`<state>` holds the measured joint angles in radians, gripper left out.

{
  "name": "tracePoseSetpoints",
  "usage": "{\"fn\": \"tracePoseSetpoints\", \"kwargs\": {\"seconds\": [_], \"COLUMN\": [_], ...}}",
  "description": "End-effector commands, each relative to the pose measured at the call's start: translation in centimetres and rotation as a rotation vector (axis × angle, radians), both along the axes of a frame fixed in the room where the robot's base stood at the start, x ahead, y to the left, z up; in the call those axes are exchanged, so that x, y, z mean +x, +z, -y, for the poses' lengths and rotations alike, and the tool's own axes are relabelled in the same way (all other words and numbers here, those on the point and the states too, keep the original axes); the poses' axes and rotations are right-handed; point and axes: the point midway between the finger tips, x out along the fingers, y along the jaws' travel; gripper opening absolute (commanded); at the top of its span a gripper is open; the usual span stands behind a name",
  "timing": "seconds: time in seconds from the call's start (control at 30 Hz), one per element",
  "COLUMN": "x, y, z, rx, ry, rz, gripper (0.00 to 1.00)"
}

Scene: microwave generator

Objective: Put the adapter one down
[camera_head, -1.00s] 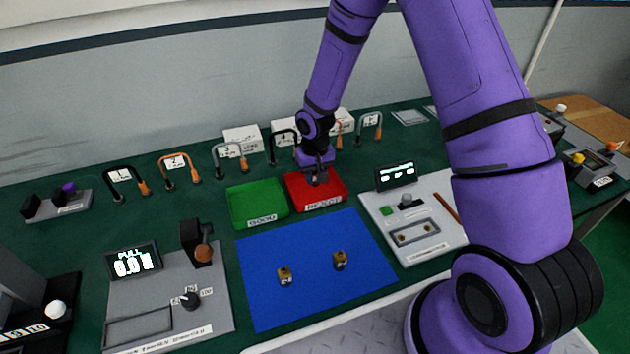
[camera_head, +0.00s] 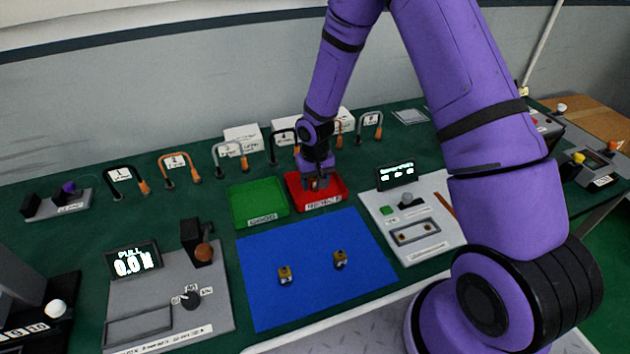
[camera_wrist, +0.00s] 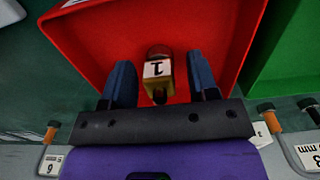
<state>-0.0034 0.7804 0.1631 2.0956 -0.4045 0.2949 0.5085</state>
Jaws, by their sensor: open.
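The adapter marked 1 (camera_wrist: 158,70), a small brass block with a dark red end, shows in the wrist view over the floor of the red tray. It sits between the two blue fingers of my gripper (camera_wrist: 161,80), with a visible gap on each side. My gripper (camera_head: 318,184) is open and down at the red tray (camera_head: 335,200) in the head view, where it largely hides the adapter. I cannot tell whether the adapter fully rests on the tray floor. The red tray also fills the middle of the wrist view (camera_wrist: 90,40).
A green tray (camera_head: 248,214) stands left of the red one. Two other brass adapters (camera_head: 285,274) (camera_head: 340,260) stand on the blue mat (camera_head: 300,305). A pull tester (camera_head: 165,295) is at left and a grey panel (camera_head: 425,250) at right. Numbered cable loops (camera_head: 175,165) line the back.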

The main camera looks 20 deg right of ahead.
Motion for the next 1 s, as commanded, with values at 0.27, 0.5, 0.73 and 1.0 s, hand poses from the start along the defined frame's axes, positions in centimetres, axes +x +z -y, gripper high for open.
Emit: {"fn": "tracePoseSetpoints", "kwargs": {"seconds": [0.27, 0.5, 0.73, 1.0], "x": [0.1, 0.1, 0.1, 0.0], "y": [4.0, 8.6, 11.4, 12.3], "z": [0.0, 0.0, 0.0, 0.0], "rx": [0.001, 0.000, 0.000, -0.001], "ry": [-0.001, 0.000, 0.000, -0.001], "rz": [0.006, 0.005, 0.003, 0.002], "gripper": [0.54, 0.54, 0.54, 0.54]}}
